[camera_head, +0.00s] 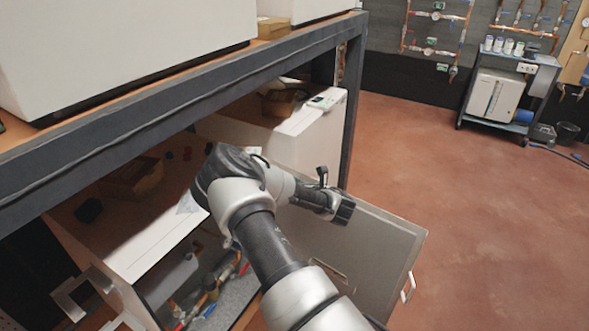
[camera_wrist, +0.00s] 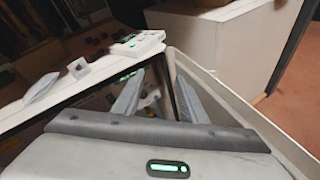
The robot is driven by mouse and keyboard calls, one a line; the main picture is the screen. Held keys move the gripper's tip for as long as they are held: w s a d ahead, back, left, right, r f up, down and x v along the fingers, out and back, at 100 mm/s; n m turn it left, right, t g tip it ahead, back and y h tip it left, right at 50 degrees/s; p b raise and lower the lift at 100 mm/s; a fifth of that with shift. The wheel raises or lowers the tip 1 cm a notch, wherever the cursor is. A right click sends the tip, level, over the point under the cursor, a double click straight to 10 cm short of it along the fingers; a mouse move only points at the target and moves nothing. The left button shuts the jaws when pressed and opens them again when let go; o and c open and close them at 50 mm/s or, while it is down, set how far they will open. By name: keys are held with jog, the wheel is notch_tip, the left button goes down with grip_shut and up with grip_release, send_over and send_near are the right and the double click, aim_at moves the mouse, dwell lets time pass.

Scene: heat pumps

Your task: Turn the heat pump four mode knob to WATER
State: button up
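A white heat pump (camera_head: 125,240) stands on the lower shelf in the head view, its front open on copper pipes and coloured valves. A grey door panel (camera_head: 350,255) with a handle hangs open beside it. My gripper (camera_head: 338,207) is above this panel. In the wrist view my gripper (camera_wrist: 157,85) has its two fingers apart with nothing held between them. Beyond them a white control box (camera_wrist: 138,45) with a green light and a red dot sits on a white top edge. I cannot make out a mode knob or the word WATER.
A second white unit (camera_head: 315,135) with a small display box (camera_head: 323,101) stands farther back under the dark rack beam (camera_head: 190,115). A cart (camera_head: 505,90) stands far right. The red floor (camera_head: 470,190) between is clear.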

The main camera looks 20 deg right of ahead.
jog(key=shift+d+r+m+h+p, duration=0.1)
jog(key=shift+d+r+m+h, duration=0.25)
jog(key=shift+r+m, duration=0.25)
jog(key=shift+d+r+m+h+p, duration=0.1)
jog(key=shift+d+r+m+h, duration=0.2)
jog(key=shift+r+m, duration=0.35)
jog(key=shift+d+r+m+h+p, duration=0.1)
jog(key=shift+d+r+m+h, duration=0.15)
jog(key=shift+d+r+m, duration=0.35)
jog(key=shift+a+r, duration=0.15)
jog(key=shift+a, duration=0.05)
